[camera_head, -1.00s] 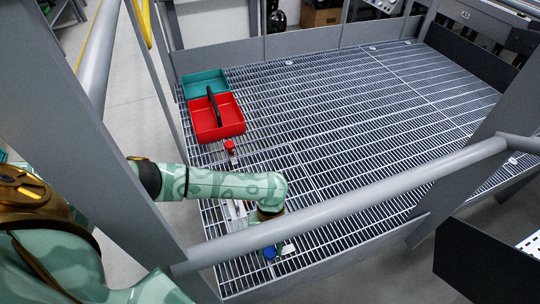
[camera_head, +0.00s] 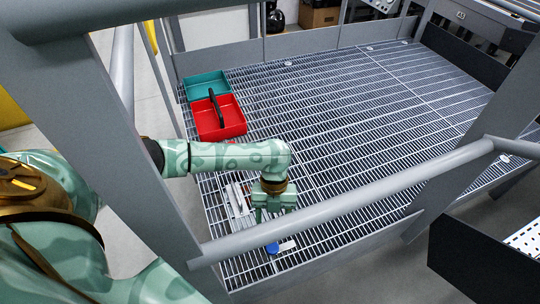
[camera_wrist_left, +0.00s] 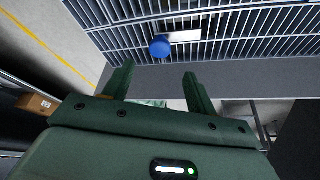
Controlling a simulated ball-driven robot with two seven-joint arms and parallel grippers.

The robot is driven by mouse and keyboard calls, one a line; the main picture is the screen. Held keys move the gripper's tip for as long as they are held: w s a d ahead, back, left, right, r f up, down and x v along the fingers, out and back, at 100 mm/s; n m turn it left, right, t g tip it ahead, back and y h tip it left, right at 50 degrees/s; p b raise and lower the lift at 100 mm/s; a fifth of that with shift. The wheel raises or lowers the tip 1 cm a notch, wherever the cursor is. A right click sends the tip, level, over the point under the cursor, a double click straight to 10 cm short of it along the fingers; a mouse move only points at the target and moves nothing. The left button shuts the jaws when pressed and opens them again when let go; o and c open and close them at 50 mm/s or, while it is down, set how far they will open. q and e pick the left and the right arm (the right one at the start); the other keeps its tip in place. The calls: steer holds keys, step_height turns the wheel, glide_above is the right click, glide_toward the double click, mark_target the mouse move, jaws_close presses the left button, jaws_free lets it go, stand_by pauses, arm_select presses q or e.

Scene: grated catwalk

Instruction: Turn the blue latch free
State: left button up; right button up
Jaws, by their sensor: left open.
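The blue latch (camera_head: 272,248) sits on the grated floor near the front edge of the catwalk, just behind the grey rail, with a pale plate beside it. In the left wrist view the blue latch (camera_wrist_left: 160,47) shows as a round knob on the grating, beyond the fingertips. My left gripper (camera_head: 273,208) is above and behind the latch in the head view. In the left wrist view my left gripper (camera_wrist_left: 158,75) is open, with nothing between its fingers, and apart from the latch. My right gripper is not in view.
A grey handrail (camera_head: 350,205) crosses in front of the latch, with a post at left. A red tray with a black handle (camera_head: 232,112) and a teal tray (camera_head: 205,83) stand at the back left. Pale metal parts (camera_head: 240,196) lie left of my gripper. The grating at right is clear.

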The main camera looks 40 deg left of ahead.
arm_select(q)
steer(key=p+v, duration=0.2)
steer(key=v, duration=0.5)
steer(key=shift+w+r, duration=0.2)
steer(key=shift+r, duration=0.05)
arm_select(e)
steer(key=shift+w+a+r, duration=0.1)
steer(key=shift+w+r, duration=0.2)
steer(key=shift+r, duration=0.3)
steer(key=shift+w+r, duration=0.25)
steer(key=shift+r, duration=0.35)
arm_select(q)
steer(key=shift+a, duration=0.1)
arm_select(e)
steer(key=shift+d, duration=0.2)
